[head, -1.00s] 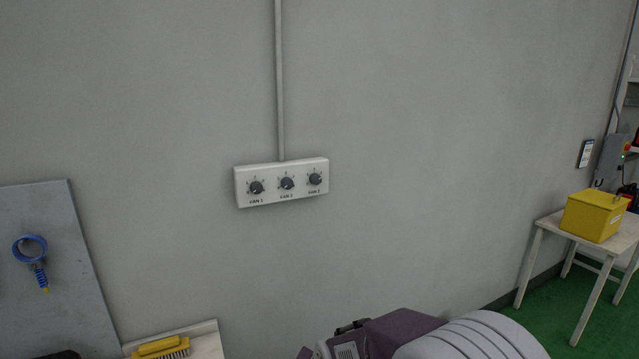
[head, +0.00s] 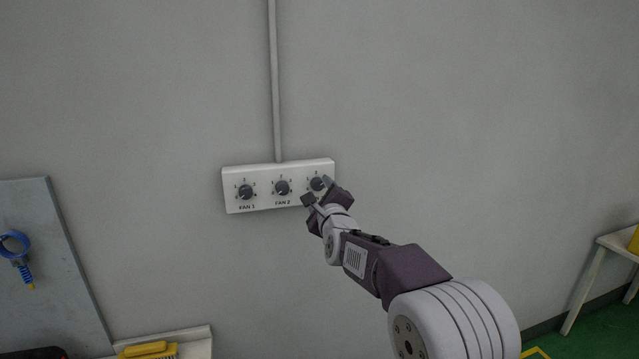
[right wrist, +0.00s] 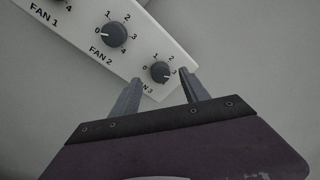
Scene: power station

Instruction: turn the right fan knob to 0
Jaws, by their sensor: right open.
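A white control box (head: 232,196) on the wall carries three dark round knobs in a row, labelled as fans. The right fan knob (head: 317,184) is at the box's right end, partly beside my gripper's fingers. In the right wrist view the right fan knob (right wrist: 160,71) shows clearly with its numbered scale, just beyond the fingertips. My right gripper (head: 317,191) is open in front of it; it also shows in the right wrist view (right wrist: 163,78), with a finger on each side of the knob's lower edge. I cannot tell whether they touch it. My left gripper is not in view.
The middle knob (head: 282,188) and left knob (head: 246,192) are close beside the right one. A grey conduit (head: 275,80) runs up from the box. A grey board with a blue ring tool (head: 14,244) is at left. The wall to the right is bare.

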